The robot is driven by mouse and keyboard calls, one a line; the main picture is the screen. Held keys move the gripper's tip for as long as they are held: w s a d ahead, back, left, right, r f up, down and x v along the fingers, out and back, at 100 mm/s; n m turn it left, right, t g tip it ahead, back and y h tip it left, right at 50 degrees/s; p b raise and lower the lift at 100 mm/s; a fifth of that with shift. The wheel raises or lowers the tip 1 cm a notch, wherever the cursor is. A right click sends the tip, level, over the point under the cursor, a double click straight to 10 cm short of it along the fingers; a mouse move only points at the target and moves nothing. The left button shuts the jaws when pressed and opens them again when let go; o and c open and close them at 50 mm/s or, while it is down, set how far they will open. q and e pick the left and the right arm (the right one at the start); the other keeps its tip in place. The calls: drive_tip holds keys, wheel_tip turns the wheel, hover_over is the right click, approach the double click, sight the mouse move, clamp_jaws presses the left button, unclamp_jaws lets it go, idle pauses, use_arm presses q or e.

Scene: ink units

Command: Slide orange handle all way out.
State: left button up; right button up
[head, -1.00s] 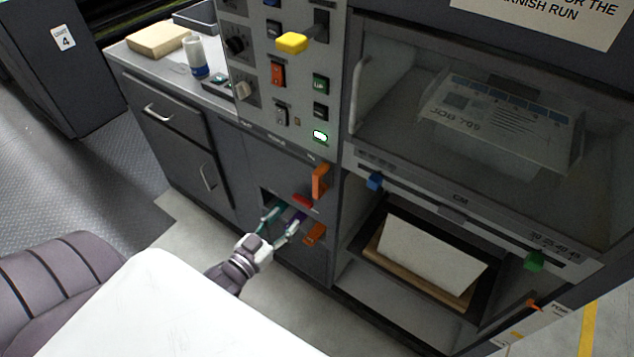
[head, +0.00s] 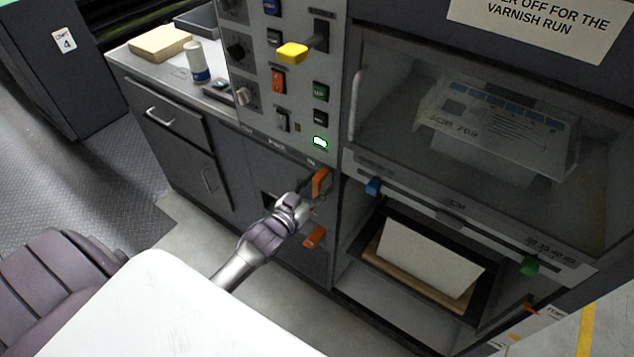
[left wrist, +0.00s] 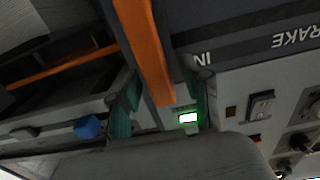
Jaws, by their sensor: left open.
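An upright orange handle (head: 320,182) is on the dark front panel below the switches, near the "IN" label. A second orange handle (head: 314,236) sits lower on the same panel. My left gripper (head: 313,188) is at the upper handle, its wrist coming up from the lower left. In the left wrist view the orange handle (left wrist: 147,45) runs down between the two green fingers of my left gripper (left wrist: 162,100). The fingers are open, one on each side, with gaps visible. Whether either finger touches it I cannot tell. My right gripper is not in view.
A blue knob (head: 373,187) and a machine bay with a paper stack (head: 425,258) are right of the handle. A control panel with a yellow lever (head: 293,53) is above. A white surface (head: 150,310) fills the lower left foreground.

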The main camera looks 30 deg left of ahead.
use_arm(q)
drive_tip(key=shift+w, duration=0.1)
clamp_jaws()
drive_tip(key=shift+a, duration=0.1)
idle(0.4)
